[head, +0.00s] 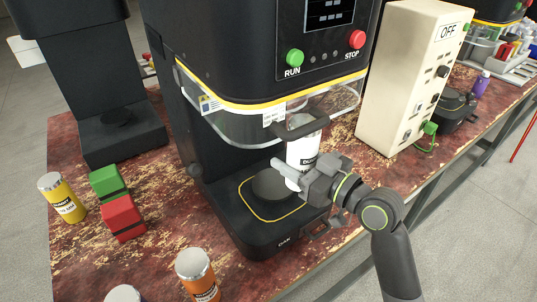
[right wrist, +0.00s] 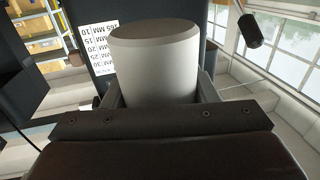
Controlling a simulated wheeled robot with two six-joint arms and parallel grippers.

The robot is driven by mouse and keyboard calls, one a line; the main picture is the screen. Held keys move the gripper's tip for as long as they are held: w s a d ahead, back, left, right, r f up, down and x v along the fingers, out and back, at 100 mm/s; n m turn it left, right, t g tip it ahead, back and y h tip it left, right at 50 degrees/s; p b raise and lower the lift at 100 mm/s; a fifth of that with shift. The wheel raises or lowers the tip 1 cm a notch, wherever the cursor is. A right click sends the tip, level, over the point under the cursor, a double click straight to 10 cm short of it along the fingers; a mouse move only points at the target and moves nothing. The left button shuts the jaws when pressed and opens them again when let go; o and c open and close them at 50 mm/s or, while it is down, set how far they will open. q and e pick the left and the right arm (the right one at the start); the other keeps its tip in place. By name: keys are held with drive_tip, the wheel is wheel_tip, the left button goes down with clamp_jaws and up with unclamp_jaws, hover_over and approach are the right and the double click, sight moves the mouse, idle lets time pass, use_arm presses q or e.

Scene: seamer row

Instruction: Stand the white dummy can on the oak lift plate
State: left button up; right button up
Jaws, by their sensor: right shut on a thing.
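The white dummy can (head: 303,150) is upright in the head view, partly hidden by the guard handle and my gripper. My right gripper (head: 300,172) is shut on it; in the right wrist view the can (right wrist: 155,65) sits between the two fingers. The oak lift plate (head: 271,186) is a dark round disc inside a yellow outline, on the base of the black machine marked OAK. The can is at the plate's right side in the picture. I cannot tell whether its bottom is over the plate or touching it; its lower end is hidden. My left gripper is not in view.
A clear guard (head: 235,122) with a dark handle (head: 300,127) hangs above the plate. A cream control box marked OFF (head: 405,75) stands to the right. Red (head: 122,218) and green (head: 107,183) blocks, a yellow can (head: 62,198) and an orange can (head: 197,275) stand left and in front.

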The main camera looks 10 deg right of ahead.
drive_tip(key=w+a+f, duration=0.1)
drive_tip(key=w, duration=0.1)
drive_tip(key=w+a+f, duration=0.1)
drive_tip(key=w, duration=0.1)
drive_tip(key=w+a+f, duration=0.1)
drive_tip(key=a, duration=0.1)
drive_tip(key=shift+w+f, duration=0.1)
drive_tip(key=shift+w, duration=0.3)
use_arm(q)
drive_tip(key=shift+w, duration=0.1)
use_arm(e)
drive_tip(key=shift+f, duration=0.1)
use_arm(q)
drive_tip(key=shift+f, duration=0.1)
use_arm(e)
drive_tip(key=shift+f, duration=0.1)
drive_tip(key=shift+f+b, duration=0.25)
drive_tip(key=shift+b, duration=0.2)
drive_tip(key=shift+f+b, duration=0.3)
drive_tip(key=o, duration=1.1)
drive_tip(key=shift+f, duration=0.1)
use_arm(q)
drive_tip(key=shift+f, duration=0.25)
use_arm(e)
drive_tip(key=shift+f, duration=0.1)
